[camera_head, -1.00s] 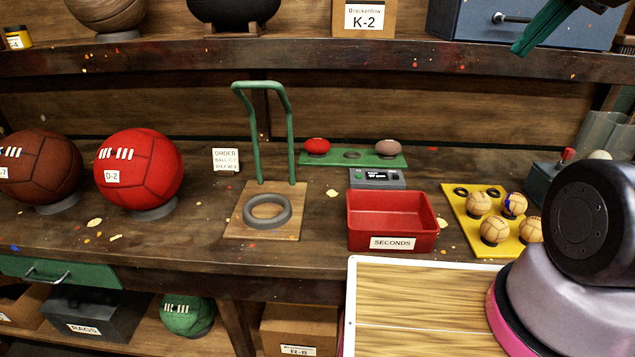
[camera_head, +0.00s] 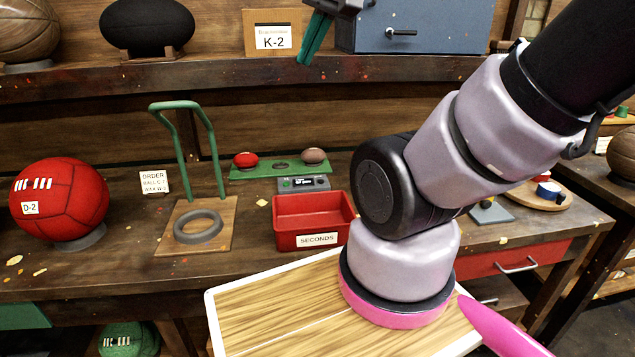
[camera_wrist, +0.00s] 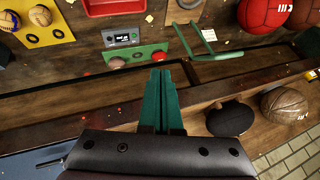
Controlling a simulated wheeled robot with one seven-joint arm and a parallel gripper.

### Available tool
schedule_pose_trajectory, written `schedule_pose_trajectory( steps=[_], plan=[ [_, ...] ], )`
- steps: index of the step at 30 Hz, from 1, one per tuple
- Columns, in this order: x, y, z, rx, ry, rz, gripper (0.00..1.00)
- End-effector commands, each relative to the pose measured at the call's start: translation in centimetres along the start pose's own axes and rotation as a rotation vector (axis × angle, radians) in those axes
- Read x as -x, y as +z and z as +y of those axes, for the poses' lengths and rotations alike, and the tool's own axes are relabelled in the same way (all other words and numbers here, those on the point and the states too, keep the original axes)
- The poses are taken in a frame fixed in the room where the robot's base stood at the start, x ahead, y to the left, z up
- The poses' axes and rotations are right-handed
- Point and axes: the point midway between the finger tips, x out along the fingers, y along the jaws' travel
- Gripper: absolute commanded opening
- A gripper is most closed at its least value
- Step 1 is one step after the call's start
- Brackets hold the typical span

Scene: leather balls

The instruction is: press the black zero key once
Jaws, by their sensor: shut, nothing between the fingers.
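A small grey device (camera_head: 304,184) with a dark lit display sits on the bench behind the red SECONDS bin. A green spot shows at its left end and a dark spot at its right; which is the black zero key is too small to tell. The wrist view shows the device (camera_wrist: 121,38) upside down, beyond the fingertips and to their left. My gripper (camera_head: 312,48) has green fingers and hangs at the height of the upper shelf, well above the device. In the wrist view my gripper (camera_wrist: 161,72) has its fingers together, with nothing held, clear of the device.
A green strip (camera_head: 262,173) with two small balls lies just behind the device. The red bin (camera_head: 285,239) stands in front. A green wire frame (camera_head: 182,152) rises to the left. The shelf with a blue box (camera_head: 413,24) and a black ball (camera_head: 146,27) is near my gripper.

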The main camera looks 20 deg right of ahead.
Motion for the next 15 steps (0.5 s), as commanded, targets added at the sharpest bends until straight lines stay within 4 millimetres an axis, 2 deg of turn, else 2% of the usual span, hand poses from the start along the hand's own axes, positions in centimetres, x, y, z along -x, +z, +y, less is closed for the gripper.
schedule_pose_trajectory(
  steps=[5,15],
  plan=[
    [-2.7,-1.4,2.0,0.1,0.138,-0.073,0.0],
    [-12.5,-7.1,9.4,0.572,0.556,-0.344,0.0]
  ],
)
